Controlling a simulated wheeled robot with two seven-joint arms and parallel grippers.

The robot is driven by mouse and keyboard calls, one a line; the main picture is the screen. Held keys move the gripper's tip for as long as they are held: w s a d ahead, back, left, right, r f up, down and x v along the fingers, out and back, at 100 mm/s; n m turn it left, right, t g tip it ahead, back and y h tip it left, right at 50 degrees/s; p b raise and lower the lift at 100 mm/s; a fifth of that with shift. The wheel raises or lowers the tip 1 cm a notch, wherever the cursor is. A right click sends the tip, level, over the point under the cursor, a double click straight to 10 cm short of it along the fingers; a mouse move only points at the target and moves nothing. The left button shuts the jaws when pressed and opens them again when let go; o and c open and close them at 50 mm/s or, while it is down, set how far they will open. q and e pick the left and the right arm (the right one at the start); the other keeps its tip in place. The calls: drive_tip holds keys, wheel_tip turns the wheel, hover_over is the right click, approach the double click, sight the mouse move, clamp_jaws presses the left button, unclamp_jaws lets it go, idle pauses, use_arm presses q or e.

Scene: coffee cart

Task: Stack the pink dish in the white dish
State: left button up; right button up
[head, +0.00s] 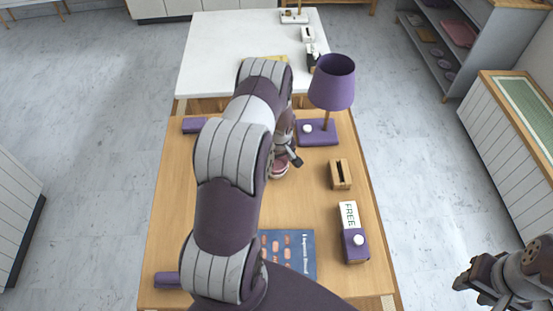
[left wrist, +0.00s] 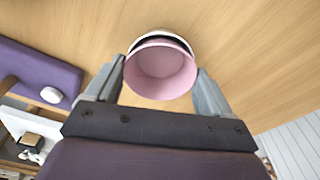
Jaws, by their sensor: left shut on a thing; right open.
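The pink dish (left wrist: 160,75) is between the two fingers of my left gripper (left wrist: 159,68), which is shut on it, in the left wrist view. A thin pale rim, likely the white dish (left wrist: 158,34), shows past its upper edge with a dark gap between them. Whether the pink dish rests inside the white one or is held just above it, I cannot tell. In the head view the pink dish (head: 279,170) is partly hidden by my left arm and gripper. My right gripper (head: 466,280) is open and empty, off the table at the lower right.
A purple lamp (head: 332,82) stands behind the left gripper. A wooden slotted block (head: 340,174), a FREE sign box (head: 353,235) and a blue menu (head: 290,250) lie on the wooden table (head: 171,230). A white table (head: 215,55) adjoins at the back.

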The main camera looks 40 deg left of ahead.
use_arm(q)
drive_tip(key=o, duration=0.9)
drive_tip(key=shift+r+p, duration=0.3)
drive_tip(key=shift+p, duration=0.05)
drive_tip(key=shift+r+p, duration=0.7)
drive_tip(key=shift+r, duration=0.05)
drive_tip(key=shift+w+r+b, duration=0.1)
drive_tip(key=shift+r+b, duration=0.3)
drive_tip(key=shift+b, duration=0.2)
wheel_tip(320, 180, up, 11)
drive_tip(key=d+b, duration=0.1)
drive_tip(key=d, duration=0.1)
drive_tip(key=s+d+r+m, duration=0.3)
drive_tip(key=s+d+m, duration=0.1)
drive_tip(key=s+d, duration=0.1)
drive_tip(key=s+d+r+m, duration=0.3)
drive_tip(key=s+d+m, duration=0.1)
drive_tip(key=s+d, duration=0.1)
drive_tip(key=s+d+r+m+h, duration=0.1)
drive_tip(key=s+d+r+m, duration=0.2)
drive_tip(key=d, duration=0.4)
drive_tip(key=shift+s+d+m+t, duration=0.2)
drive_tip(key=shift+s+m, duration=0.2)
drive_tip(key=shift+s, duration=0.25)
drive_tip(key=shift+s+d+m+t, duration=0.1)
drive_tip(key=shift+s+m+t, duration=0.1)
drive_tip(key=shift+s+m, duration=0.3)
